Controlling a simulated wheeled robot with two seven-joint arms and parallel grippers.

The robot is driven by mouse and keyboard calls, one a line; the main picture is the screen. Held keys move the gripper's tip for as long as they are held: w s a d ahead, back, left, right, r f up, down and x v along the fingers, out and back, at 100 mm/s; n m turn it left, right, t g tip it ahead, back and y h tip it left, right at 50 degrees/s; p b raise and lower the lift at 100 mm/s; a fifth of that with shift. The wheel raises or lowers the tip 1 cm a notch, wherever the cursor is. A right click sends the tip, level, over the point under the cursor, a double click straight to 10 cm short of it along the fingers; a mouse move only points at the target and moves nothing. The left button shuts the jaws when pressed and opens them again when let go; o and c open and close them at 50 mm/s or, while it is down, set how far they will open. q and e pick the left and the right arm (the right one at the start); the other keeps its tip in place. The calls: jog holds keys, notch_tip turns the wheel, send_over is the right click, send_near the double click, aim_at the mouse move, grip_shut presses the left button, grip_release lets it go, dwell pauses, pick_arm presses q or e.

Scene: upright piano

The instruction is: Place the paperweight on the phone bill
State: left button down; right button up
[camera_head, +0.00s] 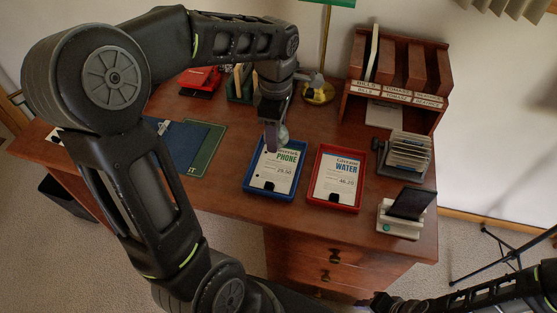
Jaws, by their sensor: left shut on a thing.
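The phone bill (274,171) is a white sheet with the word PHONE, lying in a blue tray (249,189) on the wooden desk. My left gripper (272,139) reaches down over the top of this tray. It is shut on the paperweight (283,135), a small rounded, glassy piece at the fingertips, partly hidden by the fingers. The paperweight is over the upper edge of the phone bill. I cannot tell whether it touches the paper. My right arm comes in at the lower right, and its gripper (377,303) is low at the desk's front, too unclear to read.
A red tray (315,197) with the water bill (337,176) is right of the blue tray. A wooden sorter (400,70), a card holder (407,153) and a phone stand (402,212) line the right side. A lamp base (318,92) and red stapler-like object (201,80) stand behind.

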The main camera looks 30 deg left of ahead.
pick_arm(q)
send_over(276, 167)
jog(key=shift+f, duration=3.1)
jog(key=shift+f, duration=1.85)
jog(key=shift+f, duration=0.1)
jog(key=shift+f, duration=0.15)
jog(key=c, duration=0.6)
grip_release()
jog(key=shift+o, duration=0.2)
jog(key=shift+r, duration=0.2)
